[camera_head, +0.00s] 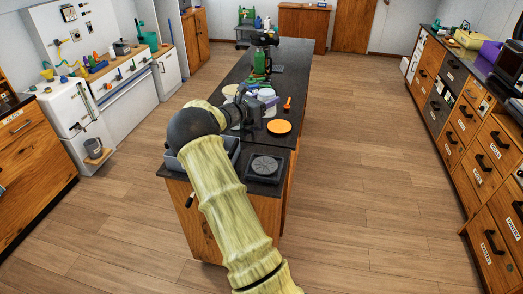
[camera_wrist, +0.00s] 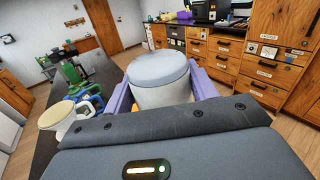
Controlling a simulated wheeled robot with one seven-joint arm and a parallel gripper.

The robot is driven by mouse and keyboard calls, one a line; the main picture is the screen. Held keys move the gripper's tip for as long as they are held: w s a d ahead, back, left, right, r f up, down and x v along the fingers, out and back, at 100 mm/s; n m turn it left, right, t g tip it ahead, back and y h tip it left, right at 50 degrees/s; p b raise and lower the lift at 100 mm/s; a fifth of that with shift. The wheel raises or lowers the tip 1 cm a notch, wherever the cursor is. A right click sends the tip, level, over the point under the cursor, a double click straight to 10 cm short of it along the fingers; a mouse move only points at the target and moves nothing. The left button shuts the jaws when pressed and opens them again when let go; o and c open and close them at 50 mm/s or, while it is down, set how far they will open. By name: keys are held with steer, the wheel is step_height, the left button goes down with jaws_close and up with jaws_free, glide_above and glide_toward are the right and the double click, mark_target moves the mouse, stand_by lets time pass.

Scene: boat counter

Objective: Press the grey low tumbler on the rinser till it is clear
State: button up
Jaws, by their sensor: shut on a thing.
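My gripper (camera_head: 264,101) is over the island counter, up and left of the rinser in the head view. In the wrist view its two lilac fingers (camera_wrist: 162,88) are closed on opposite sides of a low round tumbler (camera_wrist: 160,70). The tumbler is pale grey-white with a flat blue-grey end facing the camera; I cannot see its other end. The rinser (camera_head: 265,166) is a dark square base with a round grey plate, on the near end of the counter. Nothing stands on it, and the tumbler is apart from it.
An orange disc (camera_head: 279,127) lies between my gripper and the rinser. A grey tray or basin (camera_head: 172,161) is left of the rinser, partly behind my arm. A cream round thing (camera_wrist: 57,116) is left of my gripper.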

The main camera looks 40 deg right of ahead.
step_height(320, 180, down, 20)
steer(key=b, duration=1.8)
steer(key=shift+w+r, duration=0.2)
steer(key=shift+r, duration=0.05)
steer(key=shift+a+b, duration=0.15)
steer(key=shift+b, duration=1)
step_height(320, 180, down, 6)
steer(key=b, duration=0.8)
steer(key=shift+b, duration=0.35)
steer(key=shift+f+b, duration=0.85)
steer(key=shift+b, duration=0.25)
stand_by(1.4)
